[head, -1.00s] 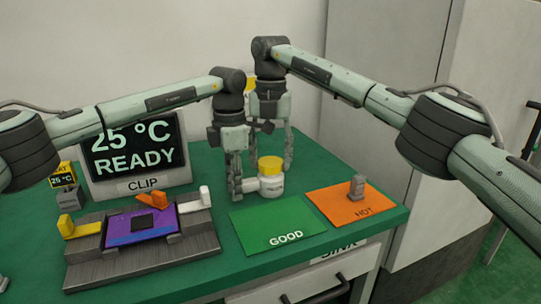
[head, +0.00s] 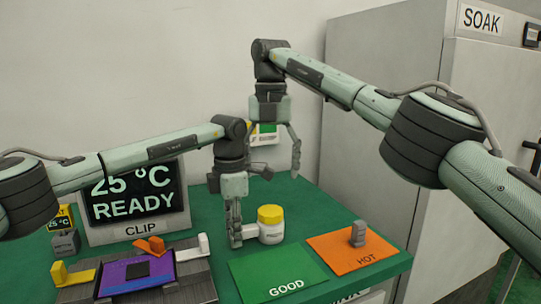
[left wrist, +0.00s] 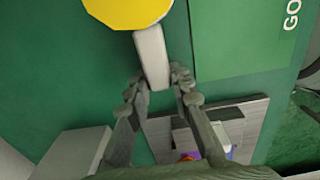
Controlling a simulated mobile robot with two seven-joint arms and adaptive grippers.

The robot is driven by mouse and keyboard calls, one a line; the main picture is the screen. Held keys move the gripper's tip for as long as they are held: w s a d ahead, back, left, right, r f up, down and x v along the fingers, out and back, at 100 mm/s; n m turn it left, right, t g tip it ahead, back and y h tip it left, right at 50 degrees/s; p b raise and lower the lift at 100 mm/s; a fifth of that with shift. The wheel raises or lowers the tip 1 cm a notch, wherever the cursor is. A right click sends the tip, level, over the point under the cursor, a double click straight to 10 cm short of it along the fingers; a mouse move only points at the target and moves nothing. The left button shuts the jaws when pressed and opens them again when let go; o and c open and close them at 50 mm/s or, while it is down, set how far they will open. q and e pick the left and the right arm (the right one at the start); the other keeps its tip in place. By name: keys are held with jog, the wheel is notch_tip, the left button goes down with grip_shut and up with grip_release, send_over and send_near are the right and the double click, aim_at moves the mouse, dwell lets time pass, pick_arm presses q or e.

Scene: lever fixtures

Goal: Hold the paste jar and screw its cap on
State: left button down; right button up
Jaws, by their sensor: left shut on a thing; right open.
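The paste jar (head: 271,236) is small and white and stands upright on the green table. Its yellow cap (head: 270,214) sits on top and looks level; how tight it is cannot be told. My left gripper (head: 236,240) is low at the jar's left side, shut on the jar's white side grip. In the left wrist view this grip (left wrist: 152,58) is between the fingers (left wrist: 160,85), and the yellow cap (left wrist: 128,8) is cut off at the top edge. My right gripper (head: 283,172) is open and empty above the jar, partly hidden behind my left arm.
A green GOOD mat (head: 278,274) lies in front of the jar. An orange HOT mat (head: 350,247) with a grey block (head: 358,234) lies to the right. The clip fixture (head: 190,275) and READY screen (head: 135,192) are left. A SOAK cabinet (head: 400,90) stands right.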

notch_tip(320, 180, up, 3)
jog(key=shift+r, duration=0.1)
jog(key=shift+o, duration=0.2)
dwell(0.5)
jog(key=w+d+r+n+t+h, duration=0.1)
jog(key=d+r+n+t+h, duration=0.45)
jog(key=n, duration=0.55)
jog(key=g+y, duration=0.2)
jog(key=y, duration=0.7)
send_near(271, 211)
jog(key=x, duration=0.8)
jog(key=shift+f, duration=0.2)
